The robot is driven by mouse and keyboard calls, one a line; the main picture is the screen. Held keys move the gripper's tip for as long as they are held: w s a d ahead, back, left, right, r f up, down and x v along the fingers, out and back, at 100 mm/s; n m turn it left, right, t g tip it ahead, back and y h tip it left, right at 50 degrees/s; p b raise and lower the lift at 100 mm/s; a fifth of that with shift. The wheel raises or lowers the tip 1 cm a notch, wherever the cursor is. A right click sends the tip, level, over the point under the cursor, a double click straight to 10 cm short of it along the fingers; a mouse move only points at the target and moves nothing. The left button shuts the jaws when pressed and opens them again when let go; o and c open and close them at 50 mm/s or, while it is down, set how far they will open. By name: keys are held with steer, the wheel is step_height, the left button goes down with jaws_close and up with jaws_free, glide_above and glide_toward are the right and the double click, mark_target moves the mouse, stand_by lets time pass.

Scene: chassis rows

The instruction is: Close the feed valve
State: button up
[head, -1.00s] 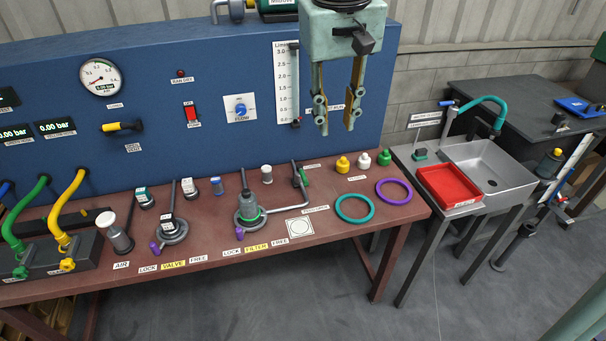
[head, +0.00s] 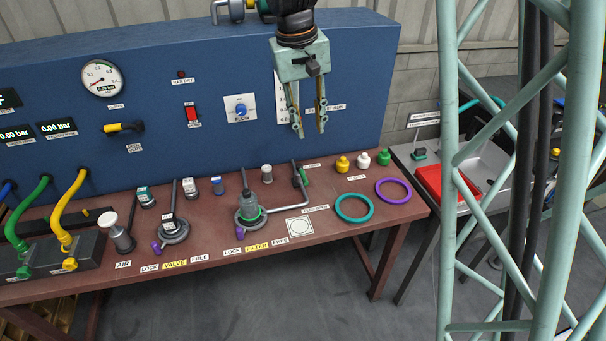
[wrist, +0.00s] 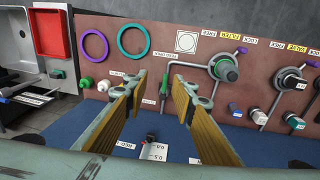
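A pipe runs along the table from the filter housing (head: 250,212) to a small valve with a green handle (head: 303,177). I take this as the feed valve, but its small label is too small to read. The handle also shows in the wrist view (wrist: 164,84), in line with the gap between my fingertips. My gripper (head: 310,130) is open and empty. It hangs pointing down in front of the blue panel, above the green-handled valve and apart from it. In the wrist view, both fingers (wrist: 160,88) are spread with nothing between them.
The blue panel (head: 225,160) stands close behind. A white knob (head: 266,173) is left of the valve. Yellow, white and green caps (head: 363,159) and teal and purple rings (head: 355,208) lie to the right. A black-and-yellow lever (head: 123,128) is on the panel.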

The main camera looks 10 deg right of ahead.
steer(key=g+p, duration=0.1)
glide_above(304, 177)
steer(key=a, duration=0.3)
step_height(304, 177, down, 13)
steer(key=shift+f, duration=0.2)
steer(key=shift+d+f+b, duration=0.15)
steer(key=shift+d+f, duration=0.3)
steer(key=shift+f, duration=1.8)
steer(key=shift+d+f+b, duration=0.2)
steer(key=shift+d+f, duration=0.2)
steer(key=shift+f, duration=1.9)
steer(key=shift+d+f+b, duration=0.15)
steer(key=shift+d+f, duration=0.3)
steer(key=shift+f, duration=1.8)
jaws_close()
